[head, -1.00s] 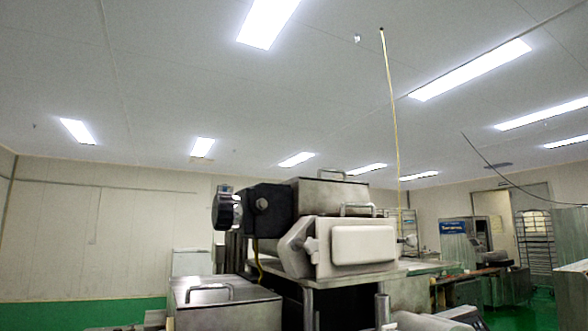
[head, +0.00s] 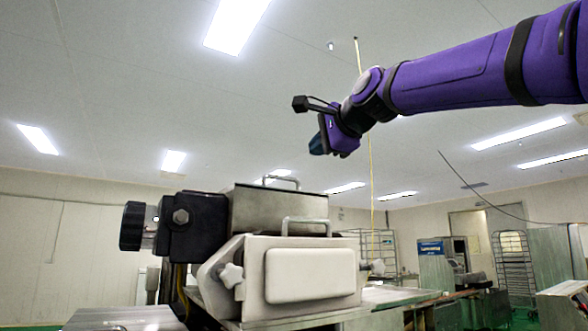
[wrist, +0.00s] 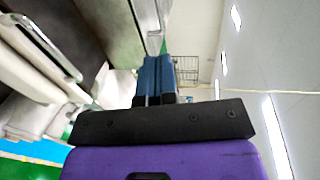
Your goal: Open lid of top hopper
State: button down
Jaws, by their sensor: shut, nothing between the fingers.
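The encrusting machine has a grey metal top hopper (head: 280,208) at its upper middle, with a flat lid and a bar handle (head: 281,180) on top. The lid looks shut. A lower cream and metal housing in front has its own bar handle (head: 306,224). My gripper (head: 318,146) hangs in the air above and right of the top hopper, pointing left and slightly down. Its blue fingers (wrist: 157,82) are together, empty and apart from the machine. In the wrist view, machine metal and a bar handle (wrist: 50,42) show at the left.
A black motor block with a knob (head: 190,225) adjoins the hopper's left side. A star knob (head: 231,275) sticks out of the front housing. Racks (head: 514,265) stand at the back right. The air above the machine is free.

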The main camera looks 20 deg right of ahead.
jog(key=x, duration=1.3)
jog(key=shift+w+f, duration=0.2)
jog(key=shift+w, duration=0.1)
jog(key=shift+a, duration=0.1)
jog(key=r+x, duration=0.1)
jog(key=x, duration=0.8)
jog(key=r+x, duration=0.1)
jog(key=x, duration=0.4)
jog(key=shift+w+r, duration=0.25)
jog(key=shift+r, duration=0.05)
